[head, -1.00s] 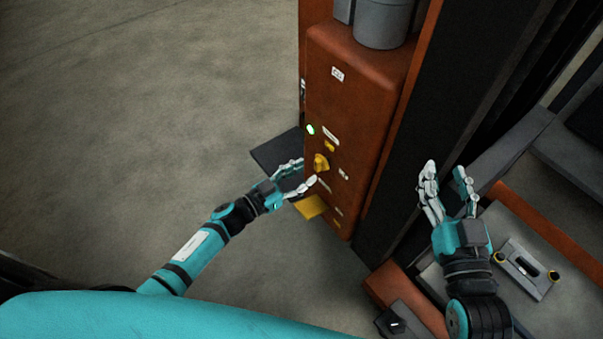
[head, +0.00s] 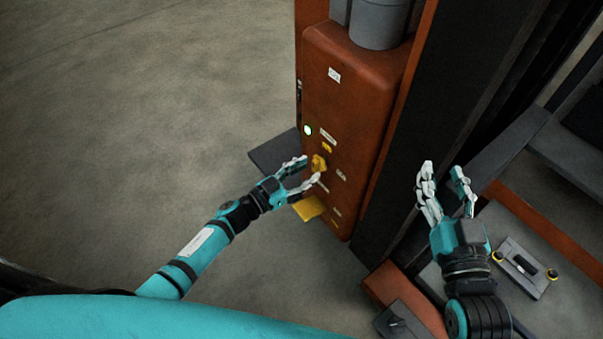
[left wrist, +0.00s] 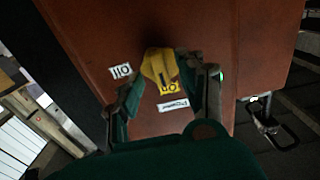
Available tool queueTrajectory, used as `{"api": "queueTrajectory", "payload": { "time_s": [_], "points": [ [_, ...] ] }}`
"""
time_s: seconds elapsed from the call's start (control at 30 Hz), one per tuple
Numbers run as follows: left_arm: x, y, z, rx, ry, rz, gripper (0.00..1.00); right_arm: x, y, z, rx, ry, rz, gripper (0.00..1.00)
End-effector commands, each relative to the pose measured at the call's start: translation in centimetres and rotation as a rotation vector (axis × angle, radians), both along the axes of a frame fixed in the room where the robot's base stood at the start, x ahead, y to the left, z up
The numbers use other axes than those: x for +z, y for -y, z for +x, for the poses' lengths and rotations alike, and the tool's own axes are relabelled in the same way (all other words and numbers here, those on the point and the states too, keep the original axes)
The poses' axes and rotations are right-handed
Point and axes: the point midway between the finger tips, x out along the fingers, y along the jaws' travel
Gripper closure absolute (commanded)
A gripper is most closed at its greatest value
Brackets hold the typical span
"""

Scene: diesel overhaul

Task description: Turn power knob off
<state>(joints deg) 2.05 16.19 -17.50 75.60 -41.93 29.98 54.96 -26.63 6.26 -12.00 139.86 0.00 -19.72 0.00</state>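The yellow power knob (head: 318,162) sits on the front of an orange-brown cabinet (head: 350,95). In the left wrist view the knob (left wrist: 158,66) shows a dark pointer line towards a yellow "On" label (left wrist: 169,90); a white "Off" label (left wrist: 120,71) is to its left. My left gripper (head: 311,169) is at the knob, fingers spread on either side of it. In the left wrist view its fingers (left wrist: 166,72) flank the knob; I cannot tell whether they touch it. My right gripper (head: 445,170) is open and empty, to the right of the cabinet.
A green lamp (head: 308,130) is lit on the cabinet, above and left of the knob. A dark post stands between the cabinet and my right gripper. A grey bench with a small fitting (head: 525,268) is at lower right. The floor at left is clear.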

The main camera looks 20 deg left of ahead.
Motion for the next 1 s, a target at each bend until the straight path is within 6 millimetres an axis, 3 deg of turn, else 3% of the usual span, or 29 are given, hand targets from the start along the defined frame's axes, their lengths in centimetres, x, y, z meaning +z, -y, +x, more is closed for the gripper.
{"api": "queueTrajectory", "payload": {
  "time_s": [0.6,0.9,1.0],
  "points": [
    [0.0,0.91,1.14,0.0,0.0,0.0,0.61,0.21,-0.02,-0.03,0.001,0.015,0.003,0.6],
    [-0.01,0.89,1.12,0.0,0.0,0.0,0.98,0.2,-0.07,-0.03,0.001,0.014,0.004,0.6],
    [-0.01,0.89,1.12,0.0,0.0,0.0,1.0,0.19,-0.07,-0.03,0.002,0.014,0.004,0.6]
  ]
}}
